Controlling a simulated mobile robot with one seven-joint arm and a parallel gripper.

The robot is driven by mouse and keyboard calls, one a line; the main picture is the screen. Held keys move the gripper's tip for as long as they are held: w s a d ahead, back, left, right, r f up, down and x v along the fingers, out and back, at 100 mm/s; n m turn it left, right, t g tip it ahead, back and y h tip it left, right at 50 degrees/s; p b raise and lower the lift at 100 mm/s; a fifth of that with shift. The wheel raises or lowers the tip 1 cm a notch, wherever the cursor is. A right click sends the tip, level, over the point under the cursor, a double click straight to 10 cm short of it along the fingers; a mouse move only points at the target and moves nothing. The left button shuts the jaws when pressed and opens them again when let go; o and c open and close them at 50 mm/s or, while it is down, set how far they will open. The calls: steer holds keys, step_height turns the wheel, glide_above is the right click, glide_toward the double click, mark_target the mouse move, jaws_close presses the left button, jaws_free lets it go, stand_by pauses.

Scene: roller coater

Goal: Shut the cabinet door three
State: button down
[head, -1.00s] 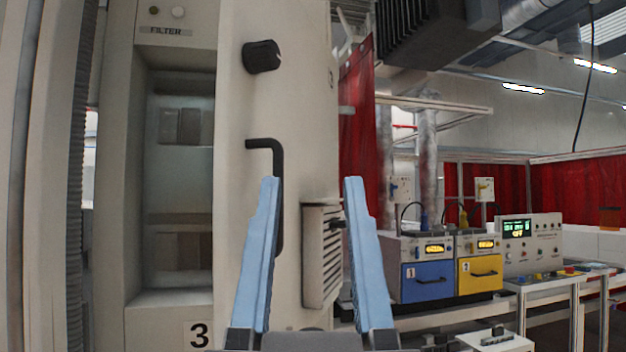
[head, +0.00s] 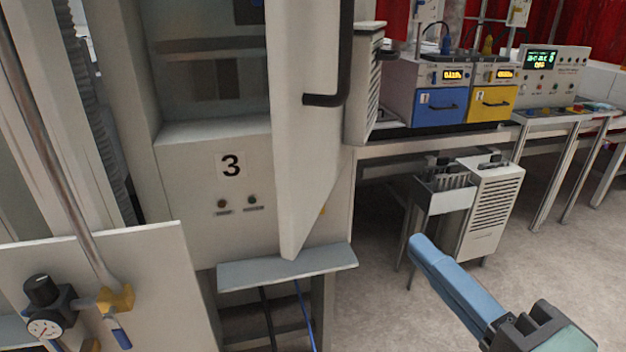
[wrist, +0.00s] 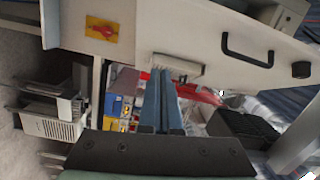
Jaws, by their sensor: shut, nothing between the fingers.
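Cabinet three (head: 190,185), a pale body with a "3" label, stands at centre-left in the head view. Its door (head: 305,150) is swung open, seen nearly edge-on, with the shelved interior showing to its left. A black bar handle (head: 343,70) is on the door's right face. In the wrist view, which is turned sideways, the pale door (wrist: 205,35), its handle (wrist: 247,58) and a black knob (wrist: 300,69) show. My gripper (head: 416,244) is shut and empty, to the right of the door and apart from it. Its fingers lie together in the wrist view (wrist: 161,72).
A louvred box (head: 364,85) sits just right of the door. A bench with blue (head: 440,108) and yellow (head: 492,103) units stands behind. A ledge (head: 288,267) juts out below the door. A panel with a gauge (head: 45,328) is at lower left.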

steer(key=s+m+y, duration=0.1)
steer(key=s, duration=0.1)
steer(key=g+p, duration=0.1)
steer(key=p, duration=0.2)
glide_toward(310, 200)
steer(key=w+d, duration=0.2)
steer(key=w, duration=0.2)
steer(key=a+p, duration=0.1)
steer(key=w+a, duration=0.1)
steer(key=a, duration=0.1)
steer(key=shift+a+p, duration=0.25)
steer(key=shift+p, duration=0.15)
steer(key=shift+w+a+f, duration=0.1)
steer(key=shift+w+a, duration=0.1)
steer(key=shift+a, duration=0.3)
steer(key=shift+a, duration=0.15)
